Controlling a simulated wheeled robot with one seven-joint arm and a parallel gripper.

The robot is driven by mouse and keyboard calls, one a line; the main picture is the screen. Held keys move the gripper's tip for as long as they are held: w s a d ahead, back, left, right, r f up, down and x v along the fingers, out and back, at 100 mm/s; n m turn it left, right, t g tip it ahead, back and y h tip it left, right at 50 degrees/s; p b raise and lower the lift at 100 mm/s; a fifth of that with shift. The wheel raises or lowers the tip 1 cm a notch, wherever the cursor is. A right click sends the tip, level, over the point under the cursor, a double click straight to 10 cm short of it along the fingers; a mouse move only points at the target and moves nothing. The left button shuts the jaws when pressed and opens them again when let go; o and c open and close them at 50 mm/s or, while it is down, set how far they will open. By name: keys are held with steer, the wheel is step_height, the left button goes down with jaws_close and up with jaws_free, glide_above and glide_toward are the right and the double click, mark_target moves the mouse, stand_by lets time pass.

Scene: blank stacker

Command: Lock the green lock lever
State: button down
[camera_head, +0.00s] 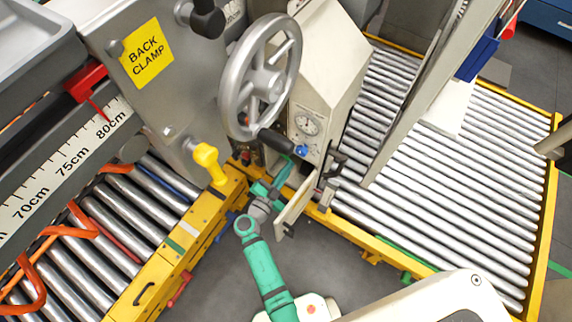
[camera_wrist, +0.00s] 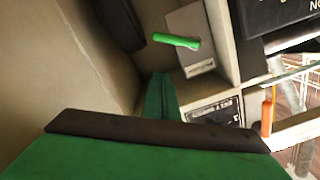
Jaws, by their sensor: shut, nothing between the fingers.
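The green lock lever (camera_wrist: 176,40) shows in the wrist view as a short bar, nearly level, on a grey plate (camera_wrist: 190,38) in a recess of the machine. I cannot make it out in the head view, where the machine and my arm crowd that spot. My gripper (camera_wrist: 160,80) is shut and empty. In the wrist view its fingertips are just below the lever, with a visible gap between them. In the head view my gripper (camera_head: 284,174) is low beside the machine's housing, below the handwheel.
The grey handwheel (camera_head: 260,78) with a black handle is above my gripper. A yellow knob (camera_head: 208,162) stands to the left. A beige panel (camera_head: 297,205) is close on the right. In the wrist view a beige wall (camera_wrist: 60,70) is at left and an orange part (camera_wrist: 267,115) at right.

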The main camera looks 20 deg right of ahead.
steer(key=shift+w+d+f, duration=0.15)
steer(key=shift+w+f, duration=0.65)
steer(key=shift+f, duration=0.05)
steer(key=shift+w+d+f, duration=0.15)
steer(key=shift+w+f, duration=0.6)
steer(key=shift+f, duration=0.1)
steer(key=shift+w+f, duration=0.1)
steer(key=shift+f, duration=0.4)
steer(key=shift+w+a+f, duration=0.55)
steer(key=shift+w+f, duration=0.1)
steer(key=shift+f, duration=0.25)
steer(key=shift+w+a+f, duration=0.5)
steer(key=shift+w+f, duration=0.1)
steer(key=shift+f, duration=0.25)
steer(key=shift+w+a+f, duration=0.1)
steer(key=shift+w+a, duration=0.1)
